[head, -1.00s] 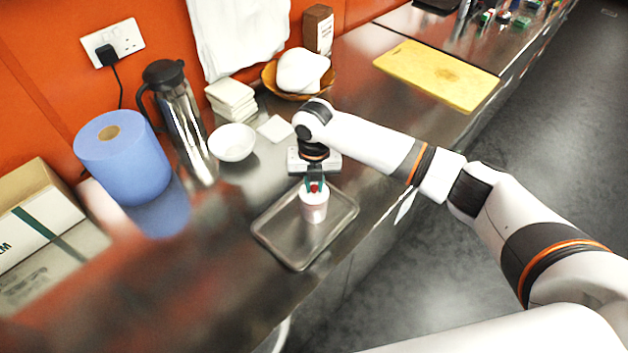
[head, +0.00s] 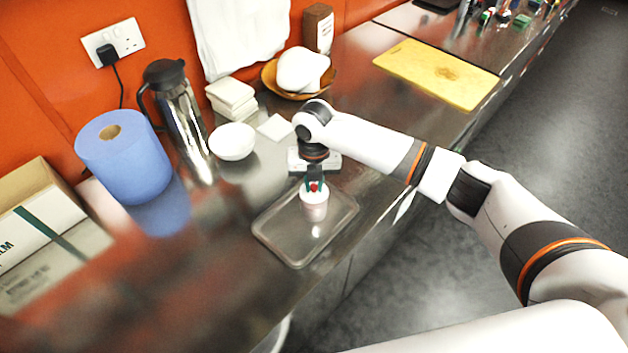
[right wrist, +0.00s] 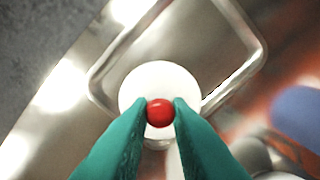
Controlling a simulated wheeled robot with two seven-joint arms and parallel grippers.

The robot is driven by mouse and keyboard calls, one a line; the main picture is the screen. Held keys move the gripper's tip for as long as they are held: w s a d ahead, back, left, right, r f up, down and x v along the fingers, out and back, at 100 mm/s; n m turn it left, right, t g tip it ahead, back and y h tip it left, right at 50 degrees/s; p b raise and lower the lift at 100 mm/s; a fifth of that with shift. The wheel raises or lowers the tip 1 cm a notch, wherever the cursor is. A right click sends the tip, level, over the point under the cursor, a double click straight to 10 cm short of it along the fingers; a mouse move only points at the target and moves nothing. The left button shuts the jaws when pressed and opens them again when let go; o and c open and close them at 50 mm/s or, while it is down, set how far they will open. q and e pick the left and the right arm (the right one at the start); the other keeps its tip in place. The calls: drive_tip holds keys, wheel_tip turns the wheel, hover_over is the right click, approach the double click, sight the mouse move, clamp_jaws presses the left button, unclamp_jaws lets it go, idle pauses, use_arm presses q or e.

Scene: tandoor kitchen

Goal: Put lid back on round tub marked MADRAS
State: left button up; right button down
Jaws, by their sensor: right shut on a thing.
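The round tub (head: 315,212) stands upright on a metal tray (head: 270,241); it is small and pale pinkish, and I cannot read any marking on it. A white lid (head: 309,197) with a red knob is at the tub's top. In the right wrist view the round white lid (right wrist: 135,92) covers most of the tub below it. My right gripper (head: 314,187) has green fingers and is shut on the lid's red knob (right wrist: 160,113), pointing down from above. I cannot tell whether the lid touches the rim all round. My left gripper is not in view.
A white bowl (head: 232,142), a steel flask (head: 180,120) and a blue paper roll (head: 125,160) stand left of the tray. A basket with a white item (head: 303,72) and a yellow board (head: 437,74) are farther back. The counter in front of the tray is clear.

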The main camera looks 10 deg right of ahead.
drive_tip(key=c, duration=0.8)
unclamp_jaws()
drive_tip(key=shift+o, duration=0.2)
drive_tip(key=shift+r, duration=0.15)
drive_tip(key=shift+r+p, duration=3.35)
drive_tip(key=shift+r, duration=0.05)
clamp_jaws()
